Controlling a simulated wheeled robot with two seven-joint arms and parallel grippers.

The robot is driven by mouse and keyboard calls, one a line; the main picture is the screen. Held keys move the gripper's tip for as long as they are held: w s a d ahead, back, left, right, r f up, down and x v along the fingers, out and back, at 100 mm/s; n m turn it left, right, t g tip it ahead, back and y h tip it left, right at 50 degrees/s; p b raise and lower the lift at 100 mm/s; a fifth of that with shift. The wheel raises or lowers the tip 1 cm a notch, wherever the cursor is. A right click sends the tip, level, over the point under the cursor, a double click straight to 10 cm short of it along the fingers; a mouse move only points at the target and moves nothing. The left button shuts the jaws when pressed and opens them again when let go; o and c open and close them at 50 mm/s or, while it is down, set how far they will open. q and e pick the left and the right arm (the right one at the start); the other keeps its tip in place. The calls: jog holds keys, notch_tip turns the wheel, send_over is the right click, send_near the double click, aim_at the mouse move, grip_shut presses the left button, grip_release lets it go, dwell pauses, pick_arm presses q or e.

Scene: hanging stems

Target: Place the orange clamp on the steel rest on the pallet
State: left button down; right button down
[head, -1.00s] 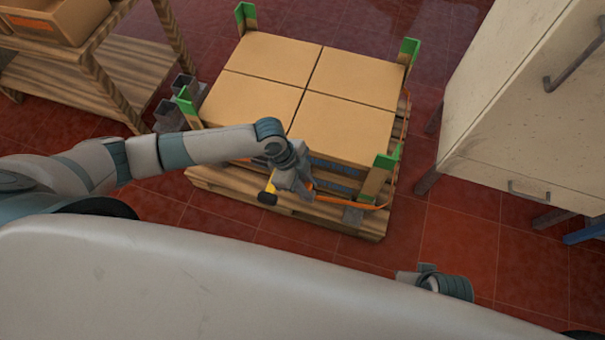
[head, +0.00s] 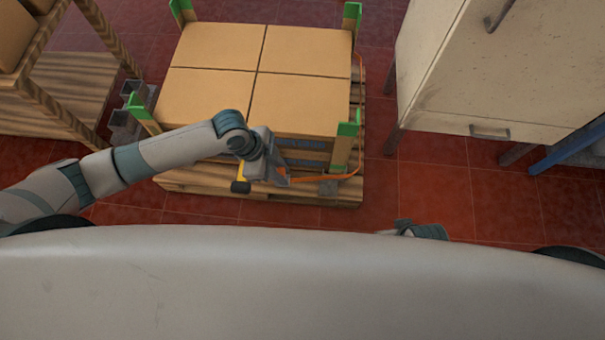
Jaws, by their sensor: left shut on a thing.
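My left gripper (head: 276,174) reaches in from the left, above the front edge of the wooden pallet (head: 215,186). It is shut on the orange clamp (head: 282,172), of which only a small orange part shows at the jaws. A yellow piece with a black end (head: 241,186) sticks out beside the gripper. A small grey block, seemingly the steel rest (head: 328,188), sits on the pallet's front edge, right of the gripper and apart from it. My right gripper (head: 398,229) shows only partly, beyond my body's edge; its jaws cannot be made out.
Cardboard boxes (head: 300,105) fill the pallet, with green-topped corner posts (head: 344,140). An orange strap (head: 348,177) curves past the front right post. A cream cabinet (head: 480,75) stands right, a wooden shelf (head: 75,90) left. Red floor between pallet and cabinet is clear.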

pick_arm(q)
jog(key=w+a+r+n+t+y, duration=0.1)
jog(key=w+a+r+n, duration=0.3)
jog(key=r, duration=0.7)
jog(key=w+a+r+n+t+y, duration=0.2)
jog(key=w+a+r+n, duration=0.2)
jog(key=r+n, duration=0.4)
jog(key=w+a+r+n+t+y, duration=0.1)
jog(key=w+a+r+n, duration=0.3)
jog(key=r, duration=1.2)
jog(key=shift+w+n+t+y, duration=0.3)
jog(key=shift+w+n, duration=0.75)
jog(key=shift+n, duration=0.05)
